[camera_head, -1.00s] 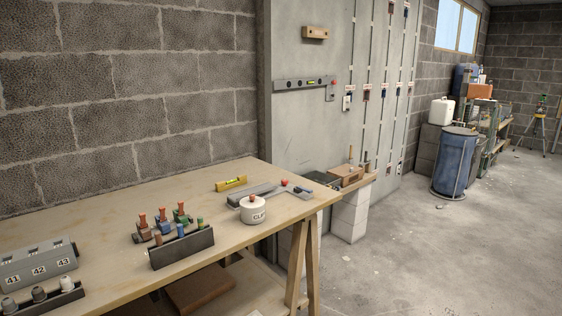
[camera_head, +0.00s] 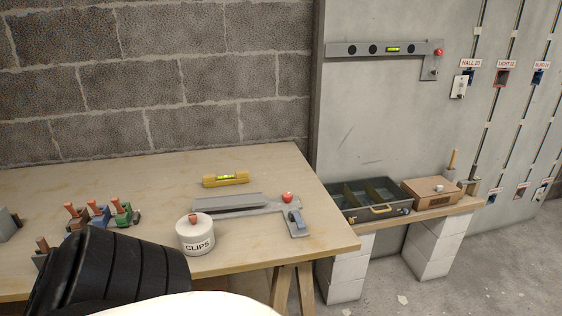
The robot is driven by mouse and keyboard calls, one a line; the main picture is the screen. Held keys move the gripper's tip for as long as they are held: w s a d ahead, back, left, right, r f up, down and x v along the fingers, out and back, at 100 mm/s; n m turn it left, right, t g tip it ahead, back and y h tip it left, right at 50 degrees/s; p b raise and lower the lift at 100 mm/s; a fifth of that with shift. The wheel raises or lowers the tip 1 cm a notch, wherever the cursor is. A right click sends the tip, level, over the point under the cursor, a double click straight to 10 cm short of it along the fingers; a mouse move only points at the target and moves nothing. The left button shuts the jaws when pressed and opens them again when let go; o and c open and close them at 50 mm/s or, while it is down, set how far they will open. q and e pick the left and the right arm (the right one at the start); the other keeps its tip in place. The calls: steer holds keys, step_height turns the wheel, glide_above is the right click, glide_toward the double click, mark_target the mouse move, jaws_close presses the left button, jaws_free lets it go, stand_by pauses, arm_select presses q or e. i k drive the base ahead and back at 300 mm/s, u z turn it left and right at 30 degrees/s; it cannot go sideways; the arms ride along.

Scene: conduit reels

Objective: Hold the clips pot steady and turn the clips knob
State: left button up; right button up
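The clips pot (camera_head: 197,241) is a round white pot labelled CLIPS, standing upright near the front edge of the wooden table. The clips knob (camera_head: 193,218) is a small reddish-brown knob on top of its pale lid. A black ribbed part of my own arm and a white part of me fill the bottom left, in front of the table, close to the pot in the picture. No fingers of either gripper show.
Behind the pot lie a grey metal tool with a red knob (camera_head: 287,197) and a yellow level (camera_head: 225,179). Several small coloured clamps (camera_head: 98,214) stand to the left. A dark open toolbox (camera_head: 369,198) and a brown box (camera_head: 432,193) sit on a shelf at right.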

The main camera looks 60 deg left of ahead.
mark_target(192, 217)
steer(key=i, duration=0.7)
steer(key=u, duration=2.9)
